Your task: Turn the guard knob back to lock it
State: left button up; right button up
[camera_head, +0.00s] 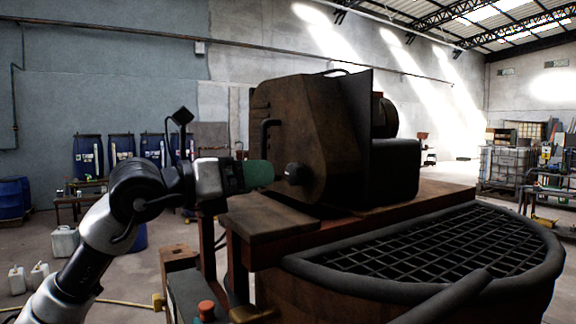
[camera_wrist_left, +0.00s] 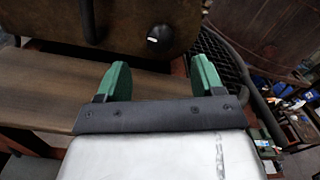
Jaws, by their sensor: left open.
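The guard knob (camera_head: 296,174) is a small dark round knob on the lower face of the brown guard housing (camera_head: 305,125). In the left wrist view the knob (camera_wrist_left: 158,38) shows ahead of the green fingertips, slightly left of the middle between them. My left gripper (camera_head: 260,173) points right toward the knob at about its height. Its green fingers are apart in the left wrist view (camera_wrist_left: 162,68), with nothing between them. It seems just short of the knob and not touching it. My right gripper is not in view.
A dark bent handle (camera_head: 267,130) stands on the housing above my left gripper. A brown wooden ledge (camera_head: 270,218) lies below it. A vat with a black grid (camera_head: 440,245) fills the right front. A red button (camera_head: 206,309) is at the bottom. Blue drums (camera_head: 88,155) stand behind.

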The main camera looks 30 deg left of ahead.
aim_at(290, 175)
pick_arm(q)
jog(key=p+x, duration=0.2)
jog(key=x, duration=0.4)
jog(key=shift+r, duration=0.1)
jog(key=shift+w+d, duration=0.2)
jog(key=shift+w, duration=0.05)
jog(key=shift+c, duration=0.2)
jog(key=c, duration=0.9)
